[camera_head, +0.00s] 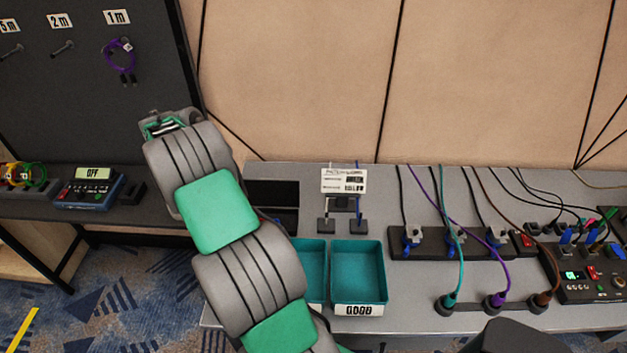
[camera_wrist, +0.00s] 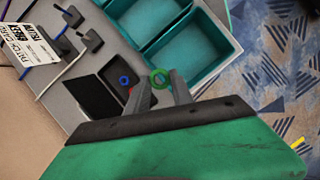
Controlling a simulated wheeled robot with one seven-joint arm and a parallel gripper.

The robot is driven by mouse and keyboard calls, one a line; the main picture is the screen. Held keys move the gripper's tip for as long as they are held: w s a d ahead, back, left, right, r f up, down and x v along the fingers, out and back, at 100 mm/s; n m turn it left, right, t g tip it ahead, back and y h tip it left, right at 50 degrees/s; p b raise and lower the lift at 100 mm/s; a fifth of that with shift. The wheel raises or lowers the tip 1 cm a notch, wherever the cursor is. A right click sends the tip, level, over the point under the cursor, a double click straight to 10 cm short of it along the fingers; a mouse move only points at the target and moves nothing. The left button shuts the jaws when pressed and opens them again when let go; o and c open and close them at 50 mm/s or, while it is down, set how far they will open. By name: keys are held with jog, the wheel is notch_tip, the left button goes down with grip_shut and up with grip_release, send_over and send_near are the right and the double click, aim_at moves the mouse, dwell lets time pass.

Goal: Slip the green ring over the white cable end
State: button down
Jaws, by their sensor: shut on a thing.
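My gripper (camera_wrist: 160,84) is shut on the green ring (camera_wrist: 159,77), held at the fingertips in the wrist view. The ring is above the bench, apart from the cables. The white cable (camera_wrist: 60,75) runs to a small black block (camera_wrist: 91,41) left of my gripper in the wrist view. In the head view the white cable's black block (camera_head: 326,225) stands below a white label card (camera_head: 343,181). The cable's very tip is too small to make out. In the head view my arm hides my fingers and the ring.
A blue ring (camera_wrist: 124,80) lies in a dark tray (camera_wrist: 92,106) beside my fingers. Teal bins (camera_head: 357,244) stand in front of the cable stand. The blue cable's block (camera_head: 358,226) is close right of the white one. Power strips and cables (camera_head: 450,243) fill the right.

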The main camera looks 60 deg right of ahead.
jog(key=s+d+f+p, duration=0.2)
jog(key=s+d, duration=0.7)
jog(key=d, duration=0.1)
jog(key=s+d+f+p, duration=0.2)
jog(key=s+d+p, duration=0.1)
jog(key=s+d, duration=0.7)
notch_tip(320, 180, down, 6)
jog(key=w+b, duration=0.1)
jog(key=b, duration=0.2)
jog(key=shift+w+d+f, duration=0.15)
jog(key=shift+w+d, duration=0.1)
jog(key=shift+s, duration=0.1)
jog(key=shift+f, duration=0.1)
jog(key=shift+f, duration=0.1)
jog(key=shift+f+b, duration=0.3)
jog(key=shift+f, duration=0.4)
jog(key=shift+f, duration=0.1)
